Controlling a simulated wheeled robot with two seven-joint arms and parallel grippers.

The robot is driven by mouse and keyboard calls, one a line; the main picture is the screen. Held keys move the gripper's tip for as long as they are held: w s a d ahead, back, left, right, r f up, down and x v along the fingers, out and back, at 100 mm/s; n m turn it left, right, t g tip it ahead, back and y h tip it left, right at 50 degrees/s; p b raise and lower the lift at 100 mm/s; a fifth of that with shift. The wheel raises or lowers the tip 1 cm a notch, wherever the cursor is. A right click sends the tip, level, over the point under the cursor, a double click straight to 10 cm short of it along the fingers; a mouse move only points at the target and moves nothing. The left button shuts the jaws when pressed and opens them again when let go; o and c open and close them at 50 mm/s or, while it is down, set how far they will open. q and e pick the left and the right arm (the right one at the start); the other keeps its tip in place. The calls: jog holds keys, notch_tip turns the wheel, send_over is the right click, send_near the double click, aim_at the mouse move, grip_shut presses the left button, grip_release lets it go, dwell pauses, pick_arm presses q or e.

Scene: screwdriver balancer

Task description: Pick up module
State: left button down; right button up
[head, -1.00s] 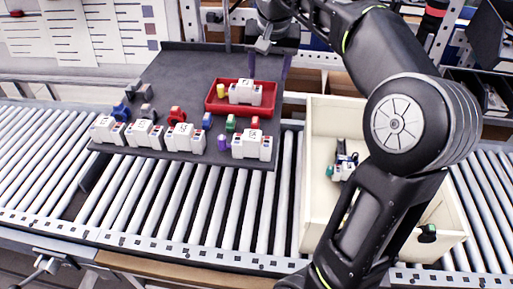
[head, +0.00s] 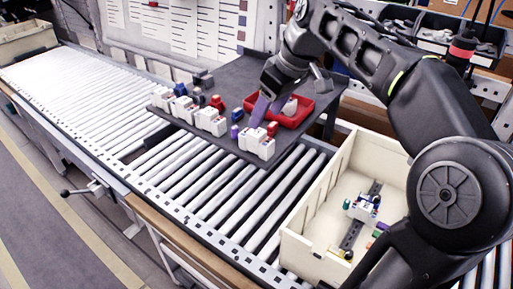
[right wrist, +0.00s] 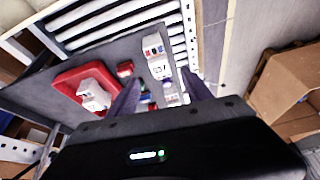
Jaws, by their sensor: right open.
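Several white modules stand on a dark grey board. They include a front right one (head: 257,143), one in the middle of the front row (head: 210,121) and one at the far left (head: 160,97). Another white module (right wrist: 93,95) sits in the red tray and is partly hidden by my gripper in the head view. In the right wrist view a white module (right wrist: 157,57) shows beyond the gap between the fingertips (right wrist: 159,76). My left gripper is not in view.
The red tray (head: 303,117) is on the dark board (head: 236,79). Small blue, red and purple parts lie near the modules. A cream bin (head: 310,185) at the right holds a rail and a white module (head: 362,208). Roller conveyors (head: 80,88) run along the left.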

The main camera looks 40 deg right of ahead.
aim_at(257, 131)
jog(key=shift+w+n, duration=0.3)
jog(key=shift+n, duration=0.2)
jog(key=shift+s, duration=0.15)
jog(key=shift+f, duration=0.1)
jog(key=shift+x, duration=1.25)
jog(key=shift+p+x, duration=0.6)
jog(key=shift+x, duration=2.05)
